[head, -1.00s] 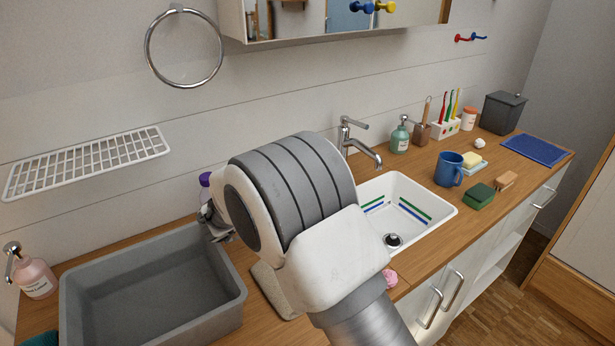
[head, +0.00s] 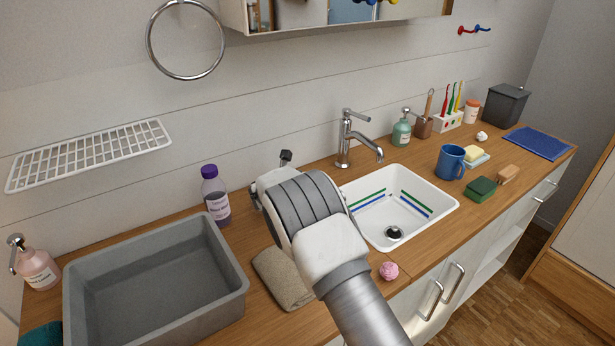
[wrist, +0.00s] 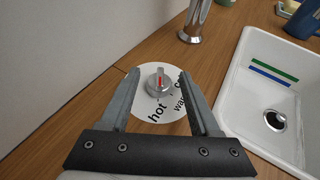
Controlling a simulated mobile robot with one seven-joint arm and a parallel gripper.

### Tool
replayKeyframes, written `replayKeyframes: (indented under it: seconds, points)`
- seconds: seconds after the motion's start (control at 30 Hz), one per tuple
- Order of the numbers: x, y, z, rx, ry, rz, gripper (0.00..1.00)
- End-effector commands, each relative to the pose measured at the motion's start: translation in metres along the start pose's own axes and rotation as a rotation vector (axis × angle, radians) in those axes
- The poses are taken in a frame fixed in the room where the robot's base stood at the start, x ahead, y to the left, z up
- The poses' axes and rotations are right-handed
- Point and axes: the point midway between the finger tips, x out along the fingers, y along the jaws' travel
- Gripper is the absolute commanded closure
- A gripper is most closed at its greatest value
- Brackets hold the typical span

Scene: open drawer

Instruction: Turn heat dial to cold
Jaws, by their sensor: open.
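The heat dial (wrist: 158,82) is a grey knob with a red pointer mark, in the wrist view. The red mark points roughly away from my gripper, toward the wall side. My gripper (wrist: 158,74) is open, with one finger on each side of the knob in the picture. I cannot tell whether the fingers touch it or hover above. In the head view my arm hides the dial.
The white sink (head: 447,208) lies just right of the dial, with the faucet (head: 344,140) behind. A purple-capped bottle (head: 215,195), grey basin (head: 235,290) and folded cloth (head: 278,280) are to the left. A pink ball (head: 388,270) lies at the counter front.

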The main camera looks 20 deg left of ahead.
Motion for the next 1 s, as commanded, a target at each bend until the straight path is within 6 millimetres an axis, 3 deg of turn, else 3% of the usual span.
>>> replayKeyframes:
  seconds: [0.2, 0.5, 0.83, 1.0]
  points:
    - [0.0124, 0.0002, 0.0000, -0.001, 0.000, 0.001, 0.37]
    - [0.0134, 0.0001, -0.0001, -0.001, 0.000, 0.001, 0.39]
    - [0.0132, 0.0002, -0.0001, 0.000, 0.000, 0.001, 0.98]
    - [0.0132, 0.0002, -0.0002, 0.000, 0.000, 0.002, 1.00]
